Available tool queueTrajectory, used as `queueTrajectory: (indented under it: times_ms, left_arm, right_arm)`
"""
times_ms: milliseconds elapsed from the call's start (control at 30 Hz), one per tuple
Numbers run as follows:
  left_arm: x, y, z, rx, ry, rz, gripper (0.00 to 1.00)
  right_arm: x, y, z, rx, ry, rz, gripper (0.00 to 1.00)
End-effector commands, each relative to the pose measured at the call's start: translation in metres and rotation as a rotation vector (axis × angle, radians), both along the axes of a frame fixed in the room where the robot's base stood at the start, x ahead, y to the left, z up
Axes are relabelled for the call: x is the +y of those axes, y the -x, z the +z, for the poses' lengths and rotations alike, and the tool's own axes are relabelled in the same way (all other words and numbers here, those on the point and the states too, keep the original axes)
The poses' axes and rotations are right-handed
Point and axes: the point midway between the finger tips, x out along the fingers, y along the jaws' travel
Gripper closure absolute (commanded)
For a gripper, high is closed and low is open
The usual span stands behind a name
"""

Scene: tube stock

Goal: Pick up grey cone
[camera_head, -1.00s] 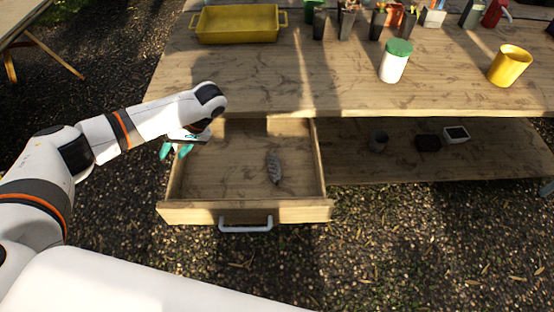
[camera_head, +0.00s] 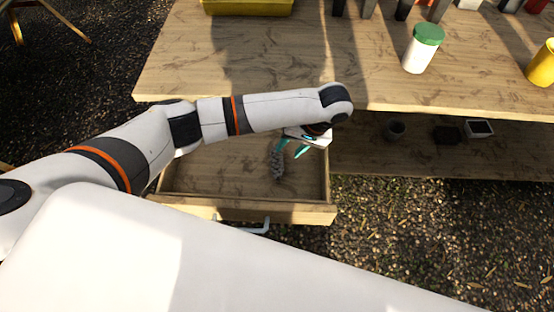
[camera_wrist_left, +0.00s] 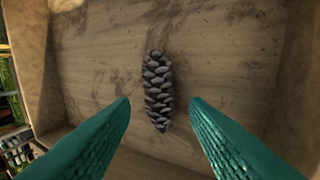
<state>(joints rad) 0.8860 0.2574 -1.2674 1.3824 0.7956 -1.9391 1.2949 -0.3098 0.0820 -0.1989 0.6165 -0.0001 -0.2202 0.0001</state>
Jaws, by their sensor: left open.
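The grey cone (camera_head: 277,164) is a scaly pine cone lying in the open drawer (camera_head: 215,172) under the table top. In the left wrist view the cone (camera_wrist_left: 158,92) lies lengthwise on the drawer bottom, between and beyond the two teal fingers. My left gripper (camera_head: 289,150) is open and empty above the drawer, close to the cone; in the left wrist view its fingertips (camera_wrist_left: 160,102) stand apart on either side of the cone, not visibly touching it. Part of the drawer is hidden by my left arm. My right gripper is not in view.
The table top (camera_head: 280,60) overhangs the drawer's back. A white jar with a green lid (camera_head: 422,50), a yellow cup (camera_head: 543,65) and a yellow tray (camera_head: 247,6) stand on it. A lower shelf (camera_head: 400,155) lies right of the drawer.

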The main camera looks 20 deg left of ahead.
Motion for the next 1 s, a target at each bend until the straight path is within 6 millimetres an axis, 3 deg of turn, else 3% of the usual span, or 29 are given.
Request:
queueTrajectory:
  times_ms: [267, 500, 800, 867, 1000]
  left_arm:
    - [0.010, 0.006, -0.021, 0.003, -0.002, 0.000, 0.58]
    - [0.023, 0.013, -0.052, 0.000, -0.001, 0.000, 0.58]
    - [0.026, 0.014, -0.058, 0.000, 0.000, 0.000, 0.58]
    - [0.026, 0.014, -0.058, 0.000, 0.000, 0.000, 0.65]
    - [0.026, 0.014, -0.058, 0.000, 0.000, 0.000, 0.88]
  right_arm:
    - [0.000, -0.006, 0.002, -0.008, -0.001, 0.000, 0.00]
    - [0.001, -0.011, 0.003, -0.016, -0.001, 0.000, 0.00]
    - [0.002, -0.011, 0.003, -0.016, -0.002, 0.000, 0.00]
    - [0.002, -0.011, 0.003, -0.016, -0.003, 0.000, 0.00]
    - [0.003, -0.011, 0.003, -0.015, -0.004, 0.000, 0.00]
